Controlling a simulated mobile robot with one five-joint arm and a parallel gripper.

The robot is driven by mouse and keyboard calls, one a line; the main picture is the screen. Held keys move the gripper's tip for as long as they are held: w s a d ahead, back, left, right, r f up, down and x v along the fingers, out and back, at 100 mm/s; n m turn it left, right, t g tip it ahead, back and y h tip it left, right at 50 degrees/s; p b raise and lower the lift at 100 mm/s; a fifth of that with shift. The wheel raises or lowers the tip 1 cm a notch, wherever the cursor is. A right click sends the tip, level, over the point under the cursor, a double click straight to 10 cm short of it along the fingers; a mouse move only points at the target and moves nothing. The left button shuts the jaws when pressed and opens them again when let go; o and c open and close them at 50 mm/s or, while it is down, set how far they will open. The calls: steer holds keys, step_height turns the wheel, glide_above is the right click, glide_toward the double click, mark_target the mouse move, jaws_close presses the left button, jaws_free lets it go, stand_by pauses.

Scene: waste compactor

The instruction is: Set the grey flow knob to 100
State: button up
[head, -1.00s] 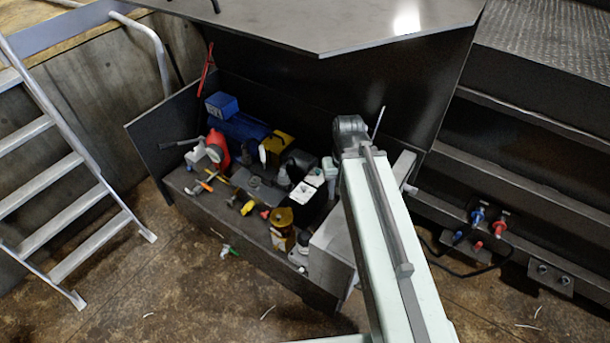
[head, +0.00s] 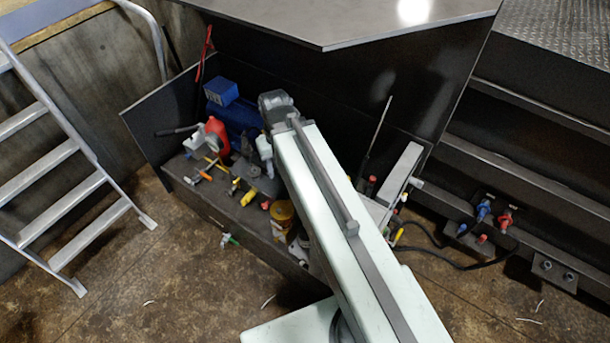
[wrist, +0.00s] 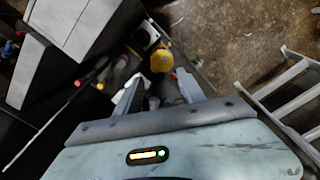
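I cannot make out the grey flow knob for certain in either view. The open-fronted dark bay of the compactor (head: 205,205) holds several valves and pump parts, and my arm hides its middle and right part. My gripper (wrist: 160,88) shows in the wrist view with its two fingers apart, pointing towards the bay's fittings. A dark grey piece and a pale piece show between or just beyond the fingers, too small to name. In the head view my gripper is mostly hidden behind my arm. A yellow round part (wrist: 162,61) lies beyond the fingertips.
A blue motor (head: 232,120), a red part (head: 217,137) and yellow-handled valves (head: 248,197) crowd the bay. A grey box (wrist: 80,25) stands close by in the wrist view. A metal ladder (head: 62,155) stands left. Red and blue couplings (head: 485,210) are right.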

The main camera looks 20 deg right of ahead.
steer(key=w+d+f+n+y+b, duration=0.2)
steer(key=w+d+f+n+b, duration=0.6)
steer(key=f+b, duration=0.4)
steer(key=w+d+f+n+y+b, duration=0.3)
steer(key=w+d+f+n+b, duration=0.4)
steer(key=d+f+n+b, duration=0.35)
steer(key=shift+m+h, duration=0.3)
steer(key=shift+m, duration=0.45)
steer(key=b+x, duration=0.8)
steer(key=b, duration=0.1)
steer(key=shift+s+a+f, duration=0.1)
steer(key=shift+a+f, duration=0.1)
steer(key=shift+a, duration=0.05)
steer(key=shift+r, duration=0.1)
